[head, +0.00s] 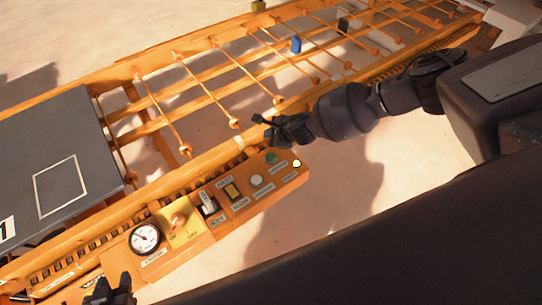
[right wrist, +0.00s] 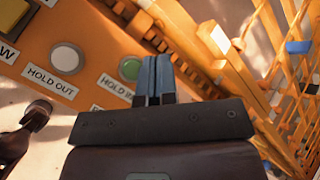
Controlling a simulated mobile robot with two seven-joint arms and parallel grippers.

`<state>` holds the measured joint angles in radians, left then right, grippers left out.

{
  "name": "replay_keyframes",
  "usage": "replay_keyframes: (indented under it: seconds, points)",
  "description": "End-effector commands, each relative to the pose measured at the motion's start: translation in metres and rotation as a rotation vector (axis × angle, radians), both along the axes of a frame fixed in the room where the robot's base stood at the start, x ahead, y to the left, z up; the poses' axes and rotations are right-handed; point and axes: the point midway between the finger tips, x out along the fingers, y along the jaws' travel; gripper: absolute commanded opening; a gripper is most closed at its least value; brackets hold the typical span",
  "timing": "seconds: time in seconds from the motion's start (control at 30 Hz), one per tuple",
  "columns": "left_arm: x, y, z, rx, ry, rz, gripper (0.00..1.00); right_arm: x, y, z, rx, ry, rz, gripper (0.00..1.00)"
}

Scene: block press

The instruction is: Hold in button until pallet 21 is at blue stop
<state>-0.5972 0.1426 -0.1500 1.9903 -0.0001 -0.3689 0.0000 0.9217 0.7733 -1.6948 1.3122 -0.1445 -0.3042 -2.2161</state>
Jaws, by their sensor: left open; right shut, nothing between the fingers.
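The green button (head: 271,157) sits near the right end of the orange control panel. In the right wrist view the green button (right wrist: 130,68) has a partly covered label beginning "HOLD I". My right gripper (head: 272,128) is shut and empty, above the panel near this button. In the wrist view its fingertips (right wrist: 155,62) overlap the button's right edge; I cannot tell contact. A dark grey pallet (head: 85,135) lies on the conveyor at left, with only a "1" readable at the edge. The blue stop (head: 295,45) stands further up the rail. My left gripper (head: 108,290) is open at bottom left.
The panel also carries a white HOLD OUT button (right wrist: 67,57), a gauge (head: 144,238), a yellow-plated knob (head: 179,219), a switch (head: 208,203) and a lit lamp (head: 297,163). A yellow block (head: 258,5) and a black block (head: 343,23) stand further along. The rollers between pallet and blue stop are bare.

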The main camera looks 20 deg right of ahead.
Motion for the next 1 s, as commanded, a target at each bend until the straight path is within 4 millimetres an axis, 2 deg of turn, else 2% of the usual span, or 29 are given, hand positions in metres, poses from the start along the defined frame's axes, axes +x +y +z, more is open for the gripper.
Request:
replay_keyframes:
  seconds: [0.27, 0.47, 1.0]
  points:
    - [0.0, 0.0, -0.003, 0.0, 0.001, 0.0, 0.43, 0.0, 0.0, -0.002, 0.001, 0.001, -0.001, 0.0]
    - [-0.002, 0.0, -0.015, 0.0, 0.008, 0.0, 0.43, 0.0, 0.0, -0.013, 0.001, 0.001, -0.003, 0.0]
    - [-0.021, 0.001, -0.084, 0.0, 0.077, 0.002, 0.43, -0.002, 0.0, -0.07, 0.003, 0.009, -0.003, 0.0]
